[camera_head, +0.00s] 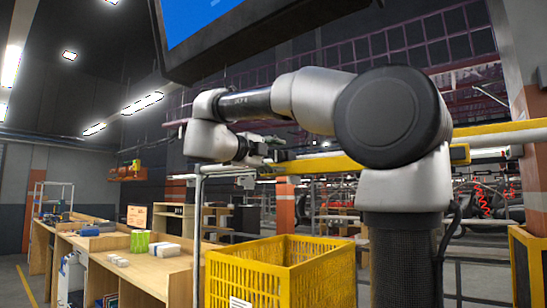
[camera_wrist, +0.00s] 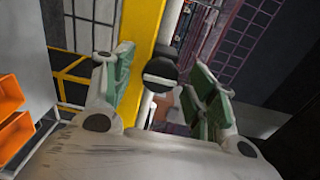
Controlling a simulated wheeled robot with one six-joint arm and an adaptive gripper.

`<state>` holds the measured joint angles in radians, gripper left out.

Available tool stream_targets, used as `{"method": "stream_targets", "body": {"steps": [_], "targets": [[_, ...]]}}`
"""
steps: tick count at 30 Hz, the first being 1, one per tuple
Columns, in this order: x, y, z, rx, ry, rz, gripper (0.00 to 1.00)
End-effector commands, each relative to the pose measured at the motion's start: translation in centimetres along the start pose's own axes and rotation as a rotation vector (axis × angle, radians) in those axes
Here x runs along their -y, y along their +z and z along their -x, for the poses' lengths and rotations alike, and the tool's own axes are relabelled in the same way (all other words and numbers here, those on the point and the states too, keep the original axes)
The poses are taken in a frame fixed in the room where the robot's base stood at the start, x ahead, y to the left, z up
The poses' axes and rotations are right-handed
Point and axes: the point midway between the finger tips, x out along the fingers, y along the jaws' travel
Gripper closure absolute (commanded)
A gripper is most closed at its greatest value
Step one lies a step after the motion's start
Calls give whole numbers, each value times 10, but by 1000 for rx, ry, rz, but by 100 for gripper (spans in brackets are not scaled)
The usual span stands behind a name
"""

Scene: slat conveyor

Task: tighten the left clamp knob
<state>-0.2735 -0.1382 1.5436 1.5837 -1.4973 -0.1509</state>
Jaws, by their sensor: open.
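A dark round knob (camera_wrist: 160,70) with a pale bar across its face shows in the wrist view, in front of a yellow beam (camera_wrist: 138,22). It is the only knob I can make out, so whether it is the left clamp knob cannot be told from this view. My gripper (camera_wrist: 163,84) is open, with its green-padded fingers on either side of the knob and visible gaps between. Whether the knob lies fully between the fingertips in depth is unclear. In the head view my gripper (camera_head: 268,152) is small, near the yellow beam (camera_head: 335,163); the knob cannot be made out there.
A yellow crate (camera_head: 262,272) stands in front, below my arm. A wooden workbench (camera_head: 165,268) with small boxes runs along the left. Orange bins (camera_wrist: 14,134) show at the left of the wrist view.

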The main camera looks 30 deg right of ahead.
Motion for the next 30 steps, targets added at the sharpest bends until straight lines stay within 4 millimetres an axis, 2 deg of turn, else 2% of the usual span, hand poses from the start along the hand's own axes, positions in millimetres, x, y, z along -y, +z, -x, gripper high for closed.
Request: {"method": "stream_targets", "body": {"steps": [5, 12, 18, 23, 30], "targets": [[0, 1, 15, 4, -1, 0, 43], [0, 2, 68, 7, 0, 0, 43], [0, 1, 105, 5, 0, 1, 43], [0, 0, 118, 2, 1, 0, 43], [0, 0, 120, 0, 0, 0, 43]]}}
